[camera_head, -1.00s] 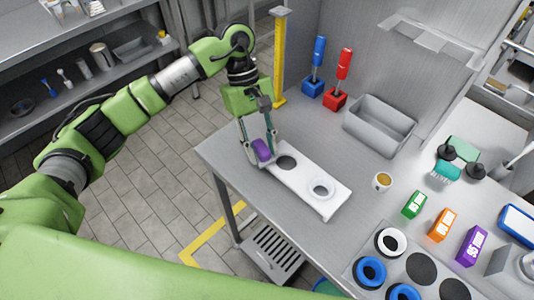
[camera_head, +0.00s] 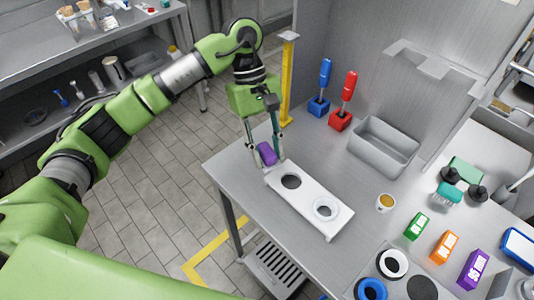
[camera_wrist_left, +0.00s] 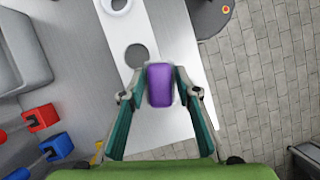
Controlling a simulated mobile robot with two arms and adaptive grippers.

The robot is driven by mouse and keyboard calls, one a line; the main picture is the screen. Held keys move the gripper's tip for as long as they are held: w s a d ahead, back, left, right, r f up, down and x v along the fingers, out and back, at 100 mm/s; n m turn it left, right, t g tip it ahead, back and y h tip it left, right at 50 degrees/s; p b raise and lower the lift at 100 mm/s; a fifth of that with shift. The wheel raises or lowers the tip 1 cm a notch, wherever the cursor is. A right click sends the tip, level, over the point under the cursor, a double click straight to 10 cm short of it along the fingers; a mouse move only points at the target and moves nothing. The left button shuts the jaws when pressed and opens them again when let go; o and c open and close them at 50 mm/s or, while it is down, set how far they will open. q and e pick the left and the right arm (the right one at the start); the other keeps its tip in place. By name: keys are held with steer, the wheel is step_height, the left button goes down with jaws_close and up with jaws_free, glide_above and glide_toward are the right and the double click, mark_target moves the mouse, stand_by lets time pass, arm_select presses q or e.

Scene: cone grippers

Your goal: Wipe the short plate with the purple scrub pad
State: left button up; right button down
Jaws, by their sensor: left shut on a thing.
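The purple scrub pad (camera_head: 267,154) is held between the fingers of my left gripper (camera_head: 264,150). It also shows between the fingertips in the left wrist view (camera_wrist_left: 160,84). The short plate (camera_head: 305,200) is a white board on the table, with a dark round spot (camera_head: 291,181) near its left end and a white ring (camera_head: 325,208) near the other. The pad is by the plate's left end, beyond the dark spot from the ring; I cannot tell whether it touches the plate. My right gripper is not in view.
A grey bin (camera_head: 384,145), blue (camera_head: 319,106) and red (camera_head: 340,119) blocks with handles, and a cup (camera_head: 385,202) stand on the table (camera_head: 235,172). Small coloured boxes and rings are at the lower right. A yellow post (camera_head: 287,80) rises behind the left corner.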

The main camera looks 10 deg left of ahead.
arm_select(q)
steer(key=shift+r, duration=1.45)
